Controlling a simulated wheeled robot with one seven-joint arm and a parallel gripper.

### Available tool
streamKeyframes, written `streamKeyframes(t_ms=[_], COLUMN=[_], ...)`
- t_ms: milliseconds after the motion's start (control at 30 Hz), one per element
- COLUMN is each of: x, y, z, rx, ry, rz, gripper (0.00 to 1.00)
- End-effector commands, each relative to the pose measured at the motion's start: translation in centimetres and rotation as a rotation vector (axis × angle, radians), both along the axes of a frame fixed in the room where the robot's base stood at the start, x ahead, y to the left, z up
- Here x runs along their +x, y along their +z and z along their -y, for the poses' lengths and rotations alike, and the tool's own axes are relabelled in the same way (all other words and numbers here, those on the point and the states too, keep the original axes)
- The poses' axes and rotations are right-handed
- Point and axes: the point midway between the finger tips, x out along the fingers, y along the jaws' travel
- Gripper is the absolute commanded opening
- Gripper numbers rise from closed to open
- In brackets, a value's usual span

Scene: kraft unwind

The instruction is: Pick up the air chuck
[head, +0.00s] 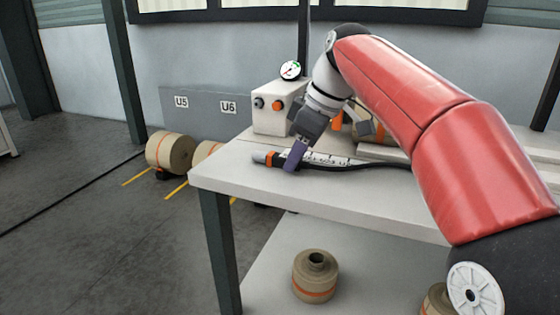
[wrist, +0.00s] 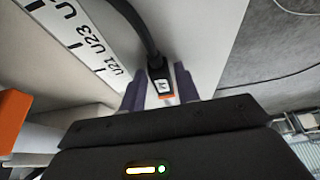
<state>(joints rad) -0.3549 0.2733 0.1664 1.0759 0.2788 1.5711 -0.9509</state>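The air chuck (head: 272,159), a black tool with an orange band on a black hose, lies near the front left edge of the white table. In the wrist view its orange-ended body (wrist: 160,85) shows between my two purple fingers. My gripper (head: 296,156) points down over the chuck, with the fingers at table height. The wrist view shows my gripper (wrist: 160,83) open, one finger on each side of the chuck, with narrow gaps. The near finger hides part of the chuck in the head view.
The white table (head: 240,176) carries a grey box (head: 272,108) with buttons and a gauge behind my gripper, and a label strip (head: 330,159) beside the hose. A kraft roll (head: 315,277) stands on the lower shelf. More rolls (head: 170,152) lie on the floor.

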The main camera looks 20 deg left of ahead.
Motion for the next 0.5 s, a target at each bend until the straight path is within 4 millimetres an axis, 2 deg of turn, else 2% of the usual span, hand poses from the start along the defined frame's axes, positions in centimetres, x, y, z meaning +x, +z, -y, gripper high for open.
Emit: streamKeyframes(t_ms=[33,233,500], x=[0.01,0.00,-0.01], y=[0.01,0.01,0.07], z=[0.00,0.01,0.01], rx=[0.000,0.000,0.000], ry=[0.000,0.000,0.000], rz=[0.000,0.000,0.000], gripper=[0.25,0.00,0.00])
